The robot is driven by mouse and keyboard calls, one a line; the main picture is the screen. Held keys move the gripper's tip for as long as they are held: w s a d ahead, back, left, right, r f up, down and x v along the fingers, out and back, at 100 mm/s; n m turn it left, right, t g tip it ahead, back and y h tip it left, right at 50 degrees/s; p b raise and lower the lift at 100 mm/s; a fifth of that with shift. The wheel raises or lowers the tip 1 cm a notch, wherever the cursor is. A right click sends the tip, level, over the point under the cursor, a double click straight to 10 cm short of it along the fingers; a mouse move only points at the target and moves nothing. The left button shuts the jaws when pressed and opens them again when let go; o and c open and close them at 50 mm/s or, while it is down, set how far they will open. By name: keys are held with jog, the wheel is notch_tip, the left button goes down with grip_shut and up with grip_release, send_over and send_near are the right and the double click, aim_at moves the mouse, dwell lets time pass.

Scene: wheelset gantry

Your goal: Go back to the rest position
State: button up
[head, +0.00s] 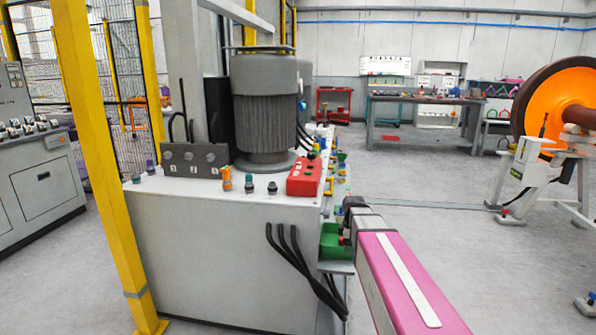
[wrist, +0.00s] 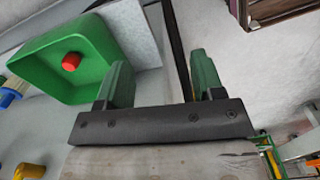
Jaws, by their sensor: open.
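My gripper (wrist: 162,70) is open in the wrist view, with its two green fingers wide apart and nothing between them. In the head view my gripper (head: 350,208) is small and dark at the end of my pink arm, by the right side of the grey machine cabinet. A green bin (wrist: 95,88) lies just left of the fingers in the wrist view, with a red round piece (wrist: 71,61) inside. The bin (head: 331,242) also shows in the head view, on a shelf at the cabinet's side. I cannot tell whether a finger touches it.
The cabinet (head: 215,250) carries a large grey motor (head: 265,105), a red box (head: 304,177) and small knobs. Black cables (head: 300,265) hang on its front. A yellow post (head: 95,150) stands left. An orange wheel (head: 555,100) stands right. The floor between is clear.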

jog(key=s+f+m, duration=0.4)
jog(key=s+m, duration=0.3)
jog(key=s, duration=0.1)
jog(key=s+a+f+m, duration=0.1)
jog(key=s+f+m, duration=0.3)
jog(key=s+m, duration=0.3)
jog(key=shift+s+m, duration=0.4)
